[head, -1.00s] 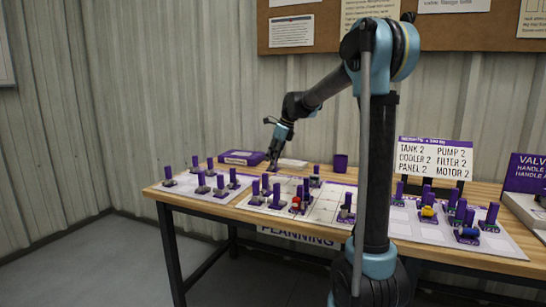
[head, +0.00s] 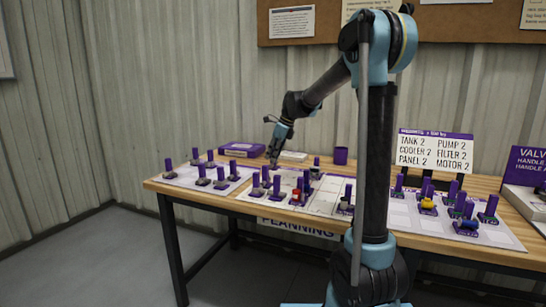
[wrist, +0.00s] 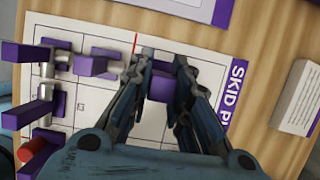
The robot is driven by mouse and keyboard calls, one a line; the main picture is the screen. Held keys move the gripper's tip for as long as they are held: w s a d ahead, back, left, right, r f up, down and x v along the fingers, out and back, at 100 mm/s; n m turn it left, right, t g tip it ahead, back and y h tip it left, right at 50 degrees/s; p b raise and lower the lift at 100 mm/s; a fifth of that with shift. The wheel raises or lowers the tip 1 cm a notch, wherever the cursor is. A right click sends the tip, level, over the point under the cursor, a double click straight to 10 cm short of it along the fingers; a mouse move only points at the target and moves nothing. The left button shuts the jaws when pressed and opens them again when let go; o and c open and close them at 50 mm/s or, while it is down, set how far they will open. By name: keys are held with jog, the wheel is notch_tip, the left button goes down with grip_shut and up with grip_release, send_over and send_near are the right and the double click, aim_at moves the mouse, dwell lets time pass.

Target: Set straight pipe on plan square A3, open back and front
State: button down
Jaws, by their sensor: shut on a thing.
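My gripper (wrist: 161,66) is shut on a purple upright handle (wrist: 161,88) in the wrist view, seen nearly from above. Whatever pipe body lies under the handle is hidden by the fingers, so its openings and its height over the board cannot be told. The gripper is over the white skid plan board (wrist: 112,104), near its edge with the "SKID PL" lettering. In the head view my gripper (head: 273,160) is over the back left part of the plan board (head: 325,203). The held piece is too small to make out there.
Several purple-handled pieces (wrist: 92,66) stand on the plan at the left, one with a red part (wrist: 38,146). A white box (wrist: 298,98) lies to the right on the wood. A parts sheet (head: 185,179) with several pieces lies left; another (head: 480,238) lies right.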

aim_at(273, 165)
jog(key=shift+f, duration=0.2)
jog(key=shift+f, duration=1.6)
jog(key=shift+f, duration=0.7)
jog(key=c, duration=1.4)
grip_release()
jog(key=shift+r, duration=0.6)
jog(key=shift+r, duration=3.5)
